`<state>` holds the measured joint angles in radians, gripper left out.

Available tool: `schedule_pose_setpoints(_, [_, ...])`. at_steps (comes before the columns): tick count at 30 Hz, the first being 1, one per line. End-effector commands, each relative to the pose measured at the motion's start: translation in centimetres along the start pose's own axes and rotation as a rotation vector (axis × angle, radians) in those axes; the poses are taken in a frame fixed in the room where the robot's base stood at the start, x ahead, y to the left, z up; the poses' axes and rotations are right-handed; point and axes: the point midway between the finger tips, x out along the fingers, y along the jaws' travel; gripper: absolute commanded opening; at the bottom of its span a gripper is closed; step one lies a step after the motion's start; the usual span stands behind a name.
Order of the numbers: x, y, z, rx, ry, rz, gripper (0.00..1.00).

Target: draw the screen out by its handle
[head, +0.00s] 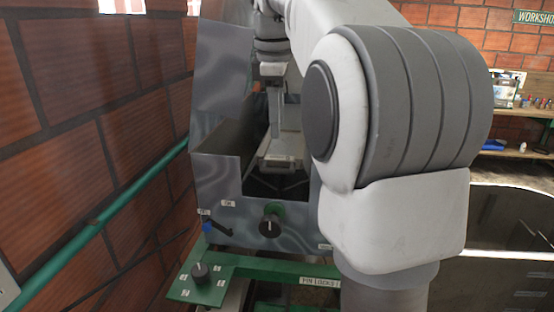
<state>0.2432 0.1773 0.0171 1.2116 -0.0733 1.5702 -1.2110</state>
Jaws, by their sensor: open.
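The grey metal machine housing (225,200) stands in the middle of the head view, with an open-topped bay in it. Inside the bay is a pale grey labelled piece (280,160), which may be the screen or its handle; I cannot tell which. My gripper (274,122) points down into the bay, just above this piece. It is open but seen edge-on, so the gap between its fingers does not show. Whether it touches the piece is unclear. My arm hides the right part of the housing.
A black knob (270,225) and a blue-tipped lever (215,229) are on the housing front. A green frame (245,268) with another knob (200,271) runs below. A brick wall (90,130) with a green pipe (95,225) is close on the left. Shelves (530,110) stand at the back right.

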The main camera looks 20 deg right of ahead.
Motion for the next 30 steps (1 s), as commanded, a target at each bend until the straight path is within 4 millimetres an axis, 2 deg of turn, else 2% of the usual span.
schedule_pose_setpoints(1, [1.2, -0.1, 0.1, 0.001, -0.001, -0.003, 0.53])
schedule_pose_setpoints(9, [6.5, -0.1, 0.1, 0.002, -0.001, -0.003, 0.53])
schedule_pose_setpoints(15, [9.6, 0.0, 0.0, 0.001, -0.001, -0.002, 0.53])
schedule_pose_setpoints(21, [11.1, 0.0, 0.0, 0.001, 0.0, 0.0, 0.53])
schedule_pose_setpoints(30, [11.4, 0.0, 0.0, 0.001, 0.0, 0.001, 0.53])
